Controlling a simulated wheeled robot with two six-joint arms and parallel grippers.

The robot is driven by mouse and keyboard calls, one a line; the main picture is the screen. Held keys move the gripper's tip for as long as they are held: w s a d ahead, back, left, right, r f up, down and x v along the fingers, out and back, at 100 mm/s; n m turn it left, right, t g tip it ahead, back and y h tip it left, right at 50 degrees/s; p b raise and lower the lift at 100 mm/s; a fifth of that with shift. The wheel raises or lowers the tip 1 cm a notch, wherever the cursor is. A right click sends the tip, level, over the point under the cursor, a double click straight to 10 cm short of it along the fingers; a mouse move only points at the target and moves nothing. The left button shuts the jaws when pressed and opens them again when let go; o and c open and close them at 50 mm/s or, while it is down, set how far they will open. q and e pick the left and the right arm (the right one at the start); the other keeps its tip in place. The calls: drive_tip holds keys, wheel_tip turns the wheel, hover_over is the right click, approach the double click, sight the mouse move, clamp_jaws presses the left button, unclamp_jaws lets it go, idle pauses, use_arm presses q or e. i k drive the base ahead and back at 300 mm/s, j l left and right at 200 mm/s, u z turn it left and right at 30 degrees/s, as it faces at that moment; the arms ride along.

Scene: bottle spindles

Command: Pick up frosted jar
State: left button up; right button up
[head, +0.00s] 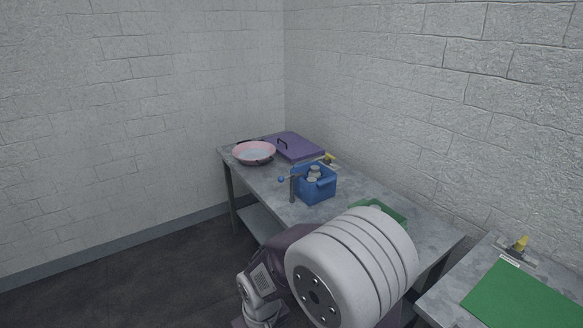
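A blue crate (326,190) stands on the grey table (358,188) in the room's corner. Inside it are a few small pale, greyish jars (314,170) with their tops showing above the rim. They are too small for me to tell which one is frosted; their lower parts are hidden by the crate walls. Neither of my grippers shows in the head view. A large white part of my own arm fills the lower middle and covers the near part of the table.
A dark post (292,188) with a blue-tipped side rod stands just left of the crate. A pink pan (254,152) and a purple board (293,147) with a black handle lie at the back. A second table at right bears a green mat (520,296) and a yellow-topped item (520,245).

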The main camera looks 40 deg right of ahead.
sight(315, 172)
drive_tip(key=i+z, duration=0.4)
drive_tip(key=i+j+z, duration=0.15)
drive_tip(key=i+z, duration=0.25)
drive_tip(key=i+j+z, duration=0.75)
drive_tip(key=i+l, duration=0.05)
drive_tip(key=i, duration=0.05)
